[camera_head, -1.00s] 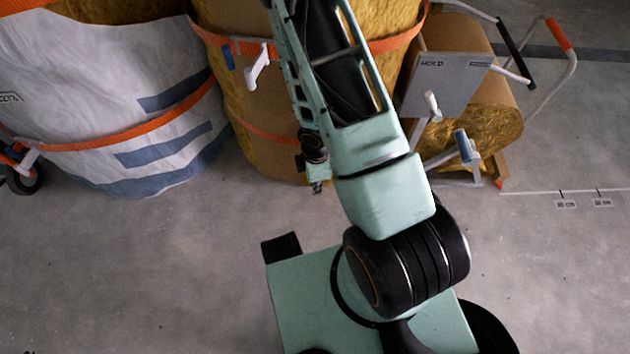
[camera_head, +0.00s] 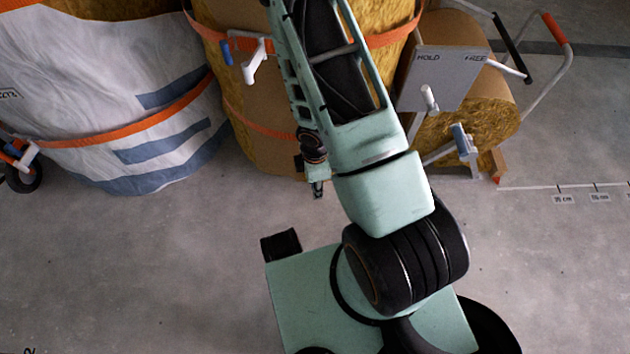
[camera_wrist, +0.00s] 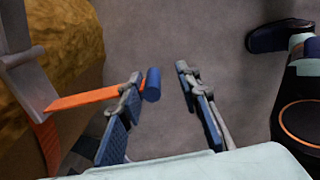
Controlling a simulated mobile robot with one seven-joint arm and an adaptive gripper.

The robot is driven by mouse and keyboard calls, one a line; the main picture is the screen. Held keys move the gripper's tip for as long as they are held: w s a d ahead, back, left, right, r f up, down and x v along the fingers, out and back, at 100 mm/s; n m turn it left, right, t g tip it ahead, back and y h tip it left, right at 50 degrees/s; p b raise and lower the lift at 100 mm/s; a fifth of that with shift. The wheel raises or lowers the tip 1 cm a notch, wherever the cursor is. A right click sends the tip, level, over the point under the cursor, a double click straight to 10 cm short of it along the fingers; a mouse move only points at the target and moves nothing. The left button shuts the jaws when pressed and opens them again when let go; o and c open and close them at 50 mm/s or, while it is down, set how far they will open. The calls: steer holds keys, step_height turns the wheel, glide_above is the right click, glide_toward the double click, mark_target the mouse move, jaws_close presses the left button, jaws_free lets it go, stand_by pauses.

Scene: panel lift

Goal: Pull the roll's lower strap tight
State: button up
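The roll (camera_head: 262,98) is yellow insulation in brown wrap, standing behind my arm in the head view. Its lower strap (camera_head: 262,130) is a thin orange band; an orange upper strap (camera_head: 388,40) runs above it. In the wrist view an orange strap (camera_wrist: 82,98) runs from a grey bracket at the left to a blue cylindrical grip (camera_wrist: 152,84). My gripper (camera_wrist: 158,72) is open, its blue-padded fingers apart. The blue grip shows between them, close by the left finger; I cannot tell whether they touch. In the head view my gripper is small and partly hidden by the arm.
A white-wrapped bundle (camera_head: 150,95) with an orange strap stands at the left. At the right are a grey board (camera_head: 445,80) marked HOLD and FREE, a lying roll (camera_head: 475,125) and a red-tipped tube handle (camera_head: 556,30). The front floor (camera_head: 150,270) is clear.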

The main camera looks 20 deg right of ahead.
steer(key=shift+r, duration=6)
